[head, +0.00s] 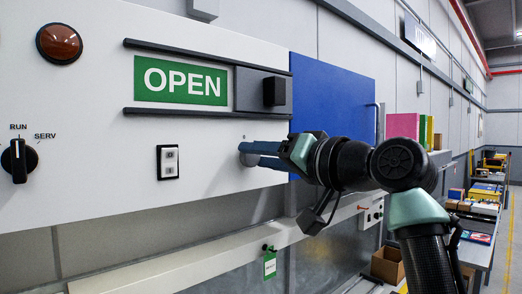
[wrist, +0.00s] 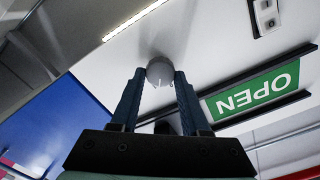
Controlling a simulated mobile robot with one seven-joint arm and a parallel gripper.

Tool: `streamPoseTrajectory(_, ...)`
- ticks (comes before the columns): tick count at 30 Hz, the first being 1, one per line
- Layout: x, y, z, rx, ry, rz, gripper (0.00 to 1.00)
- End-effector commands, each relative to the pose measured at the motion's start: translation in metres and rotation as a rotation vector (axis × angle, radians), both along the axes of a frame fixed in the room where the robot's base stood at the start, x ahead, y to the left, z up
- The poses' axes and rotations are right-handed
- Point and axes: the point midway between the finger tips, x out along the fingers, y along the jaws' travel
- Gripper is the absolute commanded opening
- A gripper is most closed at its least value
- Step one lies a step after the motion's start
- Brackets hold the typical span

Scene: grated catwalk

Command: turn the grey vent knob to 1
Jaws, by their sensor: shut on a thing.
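The grey vent knob (head: 246,158) sticks out of the white panel below the OPEN sign. It is mostly hidden behind my fingers in the head view. In the wrist view the round knob (wrist: 159,68) sits between my two blue fingertips. My gripper (head: 256,153) is shut on it, one finger on each side, and it also shows in the wrist view (wrist: 160,78). I cannot read any number or pointer on or around the knob, so its setting cannot be told.
The white panel (head: 90,190) also carries a black RUN/SERV selector (head: 19,160), a red-brown lamp (head: 59,43), a small switch (head: 168,162) and a sliding cover (head: 262,90) beside the green OPEN sign (head: 180,80). A blue panel (head: 335,95) is to the right. A rail (head: 190,265) runs below.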

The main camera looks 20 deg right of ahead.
Motion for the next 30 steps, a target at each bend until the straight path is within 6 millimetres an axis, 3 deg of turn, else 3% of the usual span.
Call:
streamPoseTrajectory(10, 0.0006, 0.0013, -0.0008, 0.143, 0.055, 0.003, 0.0)
streamPoseTrajectory(26, 0.0004, 0.0006, -0.0014, 0.169, 0.065, 0.002, 0.0)
streamPoseTrajectory(27, 0.0004, 0.0006, -0.0014, 0.168, 0.064, 0.002, 0.47)
streamPoseTrajectory(30, 0.0005, 0.0005, -0.0013, 0.168, 0.064, 0.002, 0.65)
